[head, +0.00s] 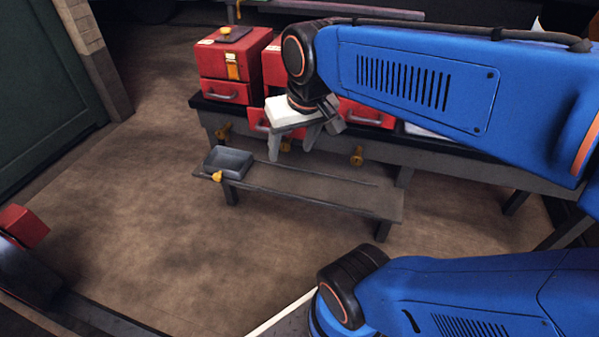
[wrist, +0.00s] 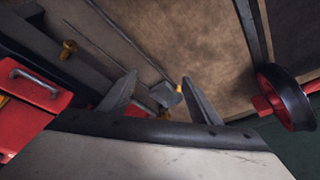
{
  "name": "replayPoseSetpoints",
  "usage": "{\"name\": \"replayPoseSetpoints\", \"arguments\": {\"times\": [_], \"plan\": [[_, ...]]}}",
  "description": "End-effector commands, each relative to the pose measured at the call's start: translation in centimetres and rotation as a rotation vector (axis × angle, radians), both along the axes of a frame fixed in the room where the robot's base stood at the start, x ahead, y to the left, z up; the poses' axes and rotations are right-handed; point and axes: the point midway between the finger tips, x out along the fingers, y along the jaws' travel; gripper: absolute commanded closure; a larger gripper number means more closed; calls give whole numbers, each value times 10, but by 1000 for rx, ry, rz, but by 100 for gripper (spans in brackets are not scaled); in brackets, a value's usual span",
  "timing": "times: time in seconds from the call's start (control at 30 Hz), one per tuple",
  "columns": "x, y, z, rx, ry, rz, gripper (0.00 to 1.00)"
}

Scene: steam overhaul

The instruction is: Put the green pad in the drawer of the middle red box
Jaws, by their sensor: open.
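The middle red box (head: 270,62) stands on the dark-topped bench, mostly hidden behind my arm and gripper. Its drawer front (head: 259,120) shows left of my gripper and appears pulled out past the bench edge. My gripper (head: 291,155) is open, pointing down in front of this drawer, with nothing seen between its fingers. In the wrist view my open fingers (wrist: 159,77) frame the lower shelf area. A red drawer front with a metal handle (wrist: 38,86) shows at the left there; I cannot tell which box it belongs to. I cannot make out the green pad in either view.
A left red box (head: 232,62) has a yellow object on top. A right red box's drawer (head: 365,115) shows below my arm. A grey pan (head: 228,161) sits on a low shelf (head: 320,192). Yellow fittings (head: 357,156) hang on the bench front. Open floor lies left.

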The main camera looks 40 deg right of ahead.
Motion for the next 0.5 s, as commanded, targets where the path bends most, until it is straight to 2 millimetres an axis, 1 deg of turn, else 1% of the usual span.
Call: {"name": "replayPoseSetpoints", "arguments": {"times": [0.03,0.1,0.2,0.33,0.5], "plan": [[-13,4,-7,-8,-17,32,43],[-25,8,-16,-19,-36,73,43],[-39,12,-27,-32,-56,119,43],[-49,14,-35,-42,-72,152,43],[-51,15,-38,-45,-76,162,43]]}}
